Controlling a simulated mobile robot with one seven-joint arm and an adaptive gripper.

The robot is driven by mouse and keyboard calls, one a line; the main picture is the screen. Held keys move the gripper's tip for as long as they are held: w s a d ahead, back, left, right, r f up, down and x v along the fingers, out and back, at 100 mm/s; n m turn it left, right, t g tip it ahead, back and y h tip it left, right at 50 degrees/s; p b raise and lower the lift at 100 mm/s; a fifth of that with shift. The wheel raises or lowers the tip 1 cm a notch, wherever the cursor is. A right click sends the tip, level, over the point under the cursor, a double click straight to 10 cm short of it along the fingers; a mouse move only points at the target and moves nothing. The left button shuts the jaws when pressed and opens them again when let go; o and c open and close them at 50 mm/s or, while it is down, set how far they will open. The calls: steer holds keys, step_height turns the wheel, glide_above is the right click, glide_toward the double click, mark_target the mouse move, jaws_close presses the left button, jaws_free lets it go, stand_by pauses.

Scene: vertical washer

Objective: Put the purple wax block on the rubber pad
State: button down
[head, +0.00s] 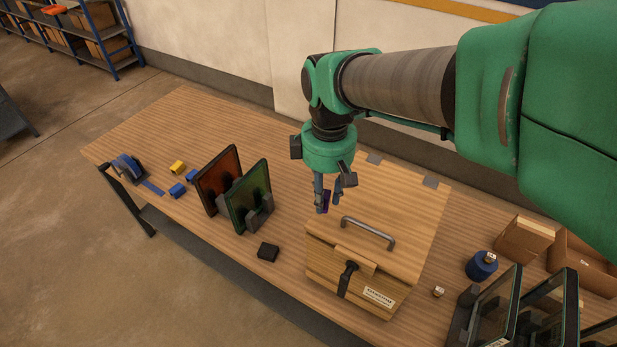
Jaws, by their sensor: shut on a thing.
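My gripper (329,206) points down near the left edge of the wooden box's lid and is shut on a small purple block (326,199). The purple wax block is partly hidden by the fingers. Its height above the surface behind it is hard to tell. A small black piece (268,253) lies on the table in front of the green panel, left of the box. It may be the rubber pad, but I cannot tell for sure. It is apart from my gripper, below and left of it in the picture, and nothing is on it.
The wooden box (350,275) has a closed lid with a metal handle (368,232). Red (217,180) and green (249,197) panels stand upright on the left. Blue and yellow blocks (177,167) lie farther left. Dark-framed panels (497,310) and cardboard boxes (524,241) occupy the right.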

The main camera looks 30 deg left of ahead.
steer(key=s+a+n, duration=0.3)
steer(key=s+a, duration=0.2)
steer(key=s, duration=0.7)
step_height(320, 180, down, 28)
steer(key=shift+w+d+m, duration=0.15)
steer(key=shift+w+m, duration=0.15)
steer(key=shift+w, duration=0.1)
steer(key=w+a+r+m+p, duration=0.1)
steer(key=w+a+r+m, duration=0.1)
steer(key=a, duration=0.4)
steer(key=w+a+r+m+p, duration=0.1)
steer(key=w+a+r+m, duration=0.2)
steer(key=w+a, duration=0.3)
steer(key=shift+w+a+m, duration=0.2)
steer(key=shift+a+m, duration=0.3)
steer(key=shift+a, duration=0.2)
steer(key=shift+f, duration=0.1)
steer(key=shift+f, duration=3.05)
